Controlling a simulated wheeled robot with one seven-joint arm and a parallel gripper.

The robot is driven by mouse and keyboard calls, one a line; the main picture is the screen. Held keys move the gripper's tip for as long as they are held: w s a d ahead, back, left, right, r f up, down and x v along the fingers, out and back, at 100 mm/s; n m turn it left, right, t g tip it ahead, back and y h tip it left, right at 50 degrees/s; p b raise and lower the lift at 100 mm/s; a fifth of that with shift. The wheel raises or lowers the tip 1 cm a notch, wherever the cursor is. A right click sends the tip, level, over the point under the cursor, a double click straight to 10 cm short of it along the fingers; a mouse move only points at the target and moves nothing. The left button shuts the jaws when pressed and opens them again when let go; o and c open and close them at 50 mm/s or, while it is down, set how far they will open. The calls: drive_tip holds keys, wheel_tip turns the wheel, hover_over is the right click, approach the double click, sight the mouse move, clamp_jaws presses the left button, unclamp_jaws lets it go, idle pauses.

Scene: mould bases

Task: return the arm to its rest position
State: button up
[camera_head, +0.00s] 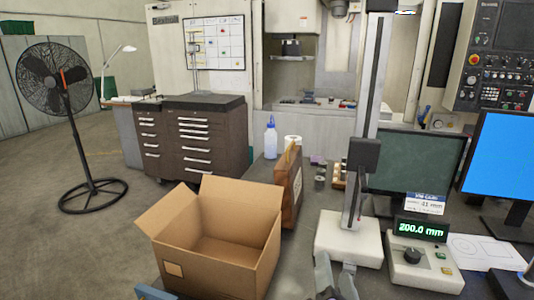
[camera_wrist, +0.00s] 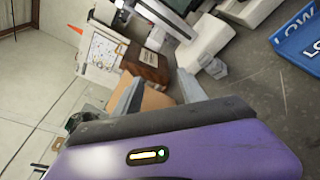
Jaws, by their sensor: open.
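My gripper shows in the wrist view (camera_wrist: 158,92) with its two grey fingers spread apart and nothing between them. Its purple body fills the bottom of that view. In the head view the grey fingers of my gripper (camera_head: 337,278) show at the bottom edge, right of the open cardboard box. The rest of my arm is out of the head view. The wrist view is tilted.
An open, empty-looking cardboard box (camera_head: 208,262) stands at the front left of the bench. A height gauge (camera_head: 350,238), a readout box (camera_head: 424,262) and monitors (camera_head: 415,165) stand to the right. A blue bin (camera_wrist: 298,42) shows in the wrist view.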

drive_tip(key=s+d+f+m, duration=0.1)
drive_tip(key=s+f+m, duration=0.2)
drive_tip(key=s+m, duration=0.5)
drive_tip(key=s+d+f+m+t+y, duration=0.1)
drive_tip(key=s+d+f+m, duration=0.1)
drive_tip(key=s+m, duration=0.6)
drive_tip(key=s+d+f+m+y, duration=0.1)
drive_tip(key=s+f+m, duration=0.3)
drive_tip(key=s+m, duration=0.4)
drive_tip(key=shift+s+d+f+m+t, duration=0.2)
drive_tip(key=shift+d+m+t, duration=0.1)
drive_tip(key=shift+d+m, duration=0.25)
drive_tip(key=s+d+f+g, duration=0.2)
drive_tip(key=s+f+g, duration=0.1)
drive_tip(key=s, duration=0.7)
drive_tip(key=shift+d+f, duration=0.35)
drive_tip(key=shift+f, duration=0.45)
drive_tip(key=shift+m, duration=0.25)
